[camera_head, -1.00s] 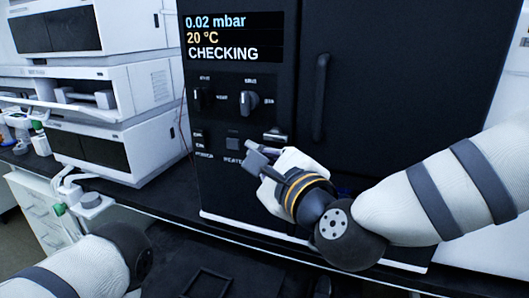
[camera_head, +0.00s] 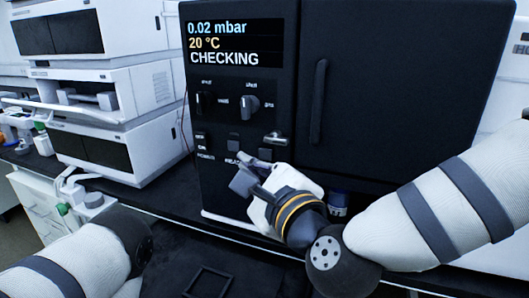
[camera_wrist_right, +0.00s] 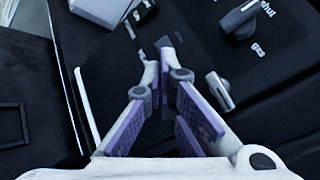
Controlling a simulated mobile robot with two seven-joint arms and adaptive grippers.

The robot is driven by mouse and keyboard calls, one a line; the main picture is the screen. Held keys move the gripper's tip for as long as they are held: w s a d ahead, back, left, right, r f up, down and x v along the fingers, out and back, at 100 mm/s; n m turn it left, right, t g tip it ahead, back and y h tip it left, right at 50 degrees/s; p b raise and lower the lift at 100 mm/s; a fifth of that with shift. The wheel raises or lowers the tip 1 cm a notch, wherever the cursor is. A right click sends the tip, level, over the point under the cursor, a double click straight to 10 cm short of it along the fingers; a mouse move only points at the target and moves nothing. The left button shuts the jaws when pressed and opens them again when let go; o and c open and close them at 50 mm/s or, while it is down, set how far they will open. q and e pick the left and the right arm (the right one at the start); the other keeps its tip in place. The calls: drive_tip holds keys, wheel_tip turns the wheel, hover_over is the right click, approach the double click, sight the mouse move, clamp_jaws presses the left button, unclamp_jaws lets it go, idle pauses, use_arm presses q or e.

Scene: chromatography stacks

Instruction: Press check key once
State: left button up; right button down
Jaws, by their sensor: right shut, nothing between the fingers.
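The black cabinet's display (camera_head: 222,43) reads 0.02 mbar, 20 °C and CHECKING. Below the knobs on its panel are a small dark square key (camera_head: 233,141), a rocker switch (camera_head: 201,139) at its left and a metal lever (camera_head: 276,139) at its right. The lettering is too small to tell which is the check key. My right gripper (camera_head: 246,168) is shut and empty, just below the square key and in front of the panel, apart from the key in the picture. In the right wrist view my gripper's fingertips (camera_wrist_right: 165,50) meet over the panel. My left gripper is out of view.
Two knobs (camera_head: 249,104) sit above the key. The cabinet's door handle (camera_head: 318,101) stands out at the right. Stacked white instruments (camera_head: 118,95) stand at the left. A blue-capped item (camera_head: 338,203) lies behind my right wrist.

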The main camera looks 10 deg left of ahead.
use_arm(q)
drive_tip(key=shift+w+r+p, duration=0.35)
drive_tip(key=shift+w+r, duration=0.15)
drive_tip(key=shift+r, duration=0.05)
use_arm(e)
drive_tip(key=s, duration=0.3)
drive_tip(key=shift+a, duration=0.25)
